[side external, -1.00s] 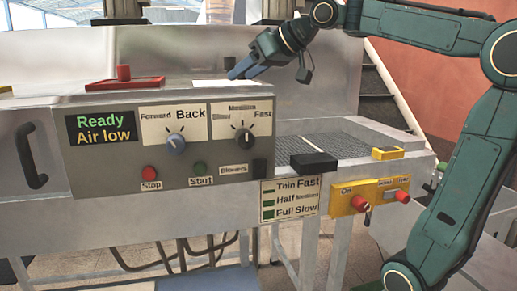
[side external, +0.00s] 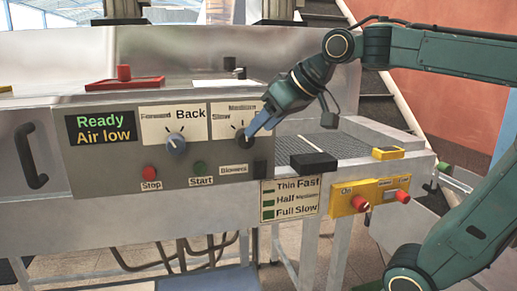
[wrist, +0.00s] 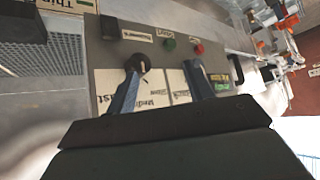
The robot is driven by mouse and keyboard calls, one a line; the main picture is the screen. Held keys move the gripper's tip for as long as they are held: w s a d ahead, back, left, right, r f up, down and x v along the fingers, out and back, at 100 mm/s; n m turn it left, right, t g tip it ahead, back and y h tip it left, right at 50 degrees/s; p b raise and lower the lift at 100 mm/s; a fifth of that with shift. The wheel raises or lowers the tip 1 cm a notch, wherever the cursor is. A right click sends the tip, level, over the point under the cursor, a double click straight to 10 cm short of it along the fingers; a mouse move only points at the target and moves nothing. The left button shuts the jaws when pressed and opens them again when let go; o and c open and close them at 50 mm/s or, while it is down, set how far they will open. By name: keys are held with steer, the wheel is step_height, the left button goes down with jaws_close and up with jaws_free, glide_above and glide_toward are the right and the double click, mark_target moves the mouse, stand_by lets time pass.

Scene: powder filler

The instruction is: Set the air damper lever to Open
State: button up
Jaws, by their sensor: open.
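I cannot make out a label that names the air damper lever. A small dark upright handle (side external: 229,66) stands behind a white plate (side external: 222,83) on top of the cabinet. My gripper (side external: 256,129) is open and empty in front of the panel's upper right, at the Slow/Medium/Fast knob (side external: 238,141). In the wrist view, one finger of my gripper (wrist: 160,80) overlaps the dark knob (wrist: 138,63); contact is unclear.
A Forward/Back knob (side external: 175,144), red Stop button (side external: 149,173) and green Start button (side external: 199,168) are on the panel. A yellow box (side external: 375,193) with red knobs sits to the right. A black block (side external: 314,163) juts out beside the mesh conveyor (side external: 345,142).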

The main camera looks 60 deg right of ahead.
steer(key=shift+s+a+f, duration=0.15)
steer(key=shift+s+f, duration=0.4)
